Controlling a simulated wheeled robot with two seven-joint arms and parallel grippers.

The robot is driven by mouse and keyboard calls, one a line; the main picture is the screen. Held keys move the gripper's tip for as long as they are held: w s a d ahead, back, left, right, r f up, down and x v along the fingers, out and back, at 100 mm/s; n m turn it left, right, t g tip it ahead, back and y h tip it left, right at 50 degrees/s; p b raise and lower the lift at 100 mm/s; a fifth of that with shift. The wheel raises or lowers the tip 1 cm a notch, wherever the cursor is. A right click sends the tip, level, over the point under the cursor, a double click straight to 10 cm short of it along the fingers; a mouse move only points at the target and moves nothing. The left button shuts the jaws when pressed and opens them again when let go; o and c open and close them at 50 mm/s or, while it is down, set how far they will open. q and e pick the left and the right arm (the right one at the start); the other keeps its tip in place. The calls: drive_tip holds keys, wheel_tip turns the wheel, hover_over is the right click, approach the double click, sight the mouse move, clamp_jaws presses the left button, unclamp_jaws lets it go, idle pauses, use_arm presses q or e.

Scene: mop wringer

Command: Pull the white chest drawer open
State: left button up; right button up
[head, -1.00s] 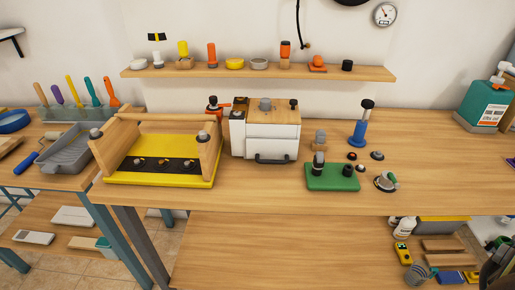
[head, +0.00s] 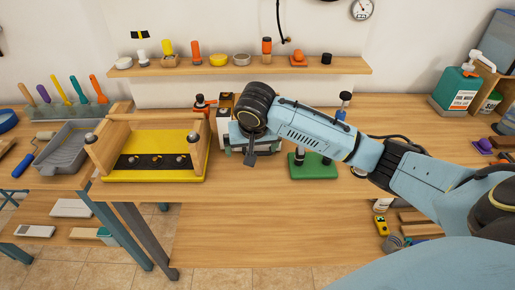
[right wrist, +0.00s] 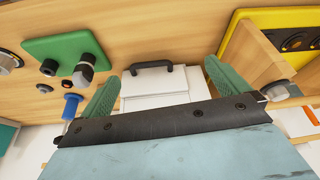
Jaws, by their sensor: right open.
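The white chest (head: 224,127) stands on the workbench and is mostly hidden behind my right arm in the head view. In the right wrist view its white front (right wrist: 140,86) shows, with a dark bar handle (right wrist: 151,65) on the drawer. The drawer looks closed. My right gripper (head: 251,150) is in front of the chest. Its two green fingers (right wrist: 160,76) are spread wide, one on each side of the handle, with nothing held between them. Whether they touch the chest is unclear. My left gripper is not in view.
A wooden frame on a yellow board (head: 150,176) stands left of the chest. A green block (head: 315,172) with dark knobs is to its right, partly behind my arm. A shelf (head: 220,72) with small items is above. The front bench top is clear.

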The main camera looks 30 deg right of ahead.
wheel_tip(320, 180, up, 3)
drive_tip(key=w+d+m, duration=0.1)
drive_tip(key=w+d, duration=0.1)
drive_tip(key=d, duration=0.1)
drive_tip(key=b, duration=0.2)
approach(258, 153)
drive_tip(key=shift+m+h, duration=0.3)
drive_tip(key=shift+h, duration=0.1)
drive_tip(key=x, duration=0.7)
drive_tip(key=shift+w+a+f, duration=0.2)
drive_tip(key=shift+a+f, duration=0.15)
drive_tip(key=shift+f, duration=0.05)
